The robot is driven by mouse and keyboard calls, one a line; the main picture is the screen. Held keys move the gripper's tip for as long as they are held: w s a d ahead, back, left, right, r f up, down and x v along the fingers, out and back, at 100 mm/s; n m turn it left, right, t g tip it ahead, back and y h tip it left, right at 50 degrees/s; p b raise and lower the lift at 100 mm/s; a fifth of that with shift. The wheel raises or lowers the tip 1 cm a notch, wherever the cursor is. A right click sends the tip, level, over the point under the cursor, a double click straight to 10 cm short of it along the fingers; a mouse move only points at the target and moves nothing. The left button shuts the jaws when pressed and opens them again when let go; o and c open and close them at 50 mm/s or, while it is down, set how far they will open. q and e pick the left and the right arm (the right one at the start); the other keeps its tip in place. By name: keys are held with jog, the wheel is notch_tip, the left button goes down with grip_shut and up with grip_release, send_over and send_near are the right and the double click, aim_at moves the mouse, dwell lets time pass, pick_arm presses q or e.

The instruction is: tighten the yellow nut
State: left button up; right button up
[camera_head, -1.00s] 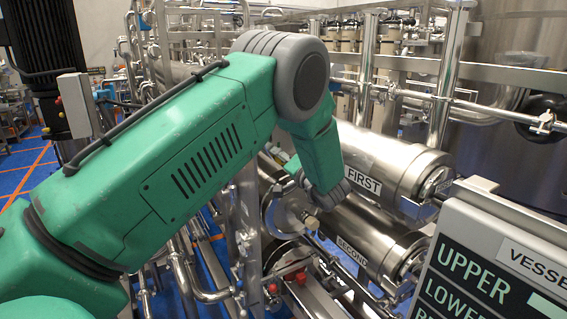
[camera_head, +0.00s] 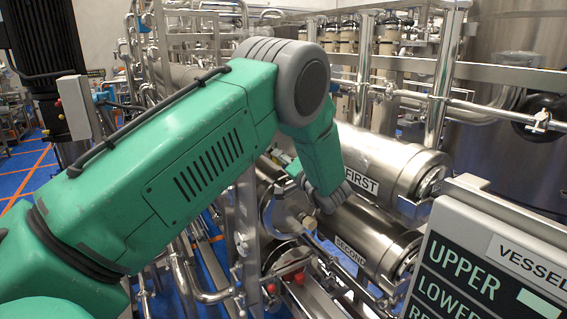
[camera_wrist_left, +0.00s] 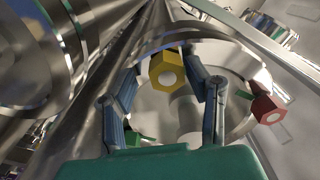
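The yellow nut (camera_wrist_left: 167,69) shows in the left wrist view as a hexagonal piece with a pale round centre. My left gripper (camera_wrist_left: 163,66) is open, with one blue-grey finger on each side of the nut. Narrow gaps seem to show between fingertips and nut; I cannot tell whether either touches. In the head view my green left arm reaches to the vessel ends, and its fingers and the yellow nut are hidden or too small to tell. My right gripper is in neither view.
A red nut (camera_wrist_left: 267,109) sits to the right in the wrist view. Steel vessels marked FIRST (camera_head: 385,165) and SECOND (camera_head: 365,235) lie close to the arm. A label panel (camera_head: 490,265) stands at lower right, and pipes crowd the lower left.

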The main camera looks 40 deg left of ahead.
pick_arm(q)
jog(key=v, duration=0.6)
jog(key=shift+r, duration=0.25)
jog(key=shift+d, duration=0.1)
jog(key=v, duration=1.2)
